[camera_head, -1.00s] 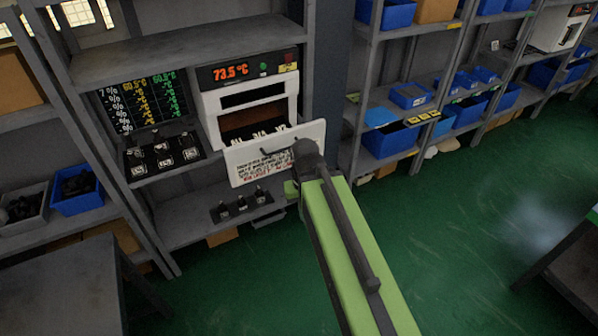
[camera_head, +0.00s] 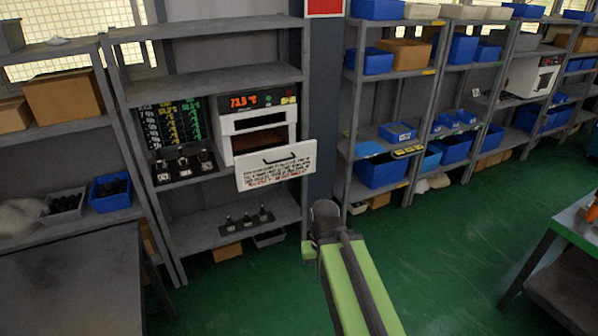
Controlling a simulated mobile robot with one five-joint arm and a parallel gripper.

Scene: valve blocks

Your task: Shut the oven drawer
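The white oven (camera_head: 226,120) stands on a middle shelf, with a display reading about 73.5 °C above it. Its drawer (camera_head: 276,168) is pulled out toward me. The white drawer front has a dark handle and printed text and stands clear of the oven body. A brown interior shows in the opening behind it; what lies in the drawer is mostly hidden by the front. My green and dark arm reaches up from the bottom, its dark visible end below and right of the drawer front, apart from it in the picture. My gripper's fingers do not show.
A black panel with small valve blocks (camera_head: 184,166) is left of the oven. More blocks stand on a rack (camera_head: 246,220) on the shelf below. A dark post (camera_head: 320,110) rises right of the oven. Grey tables stand at lower left and right. Green floor (camera_head: 440,250) is open between.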

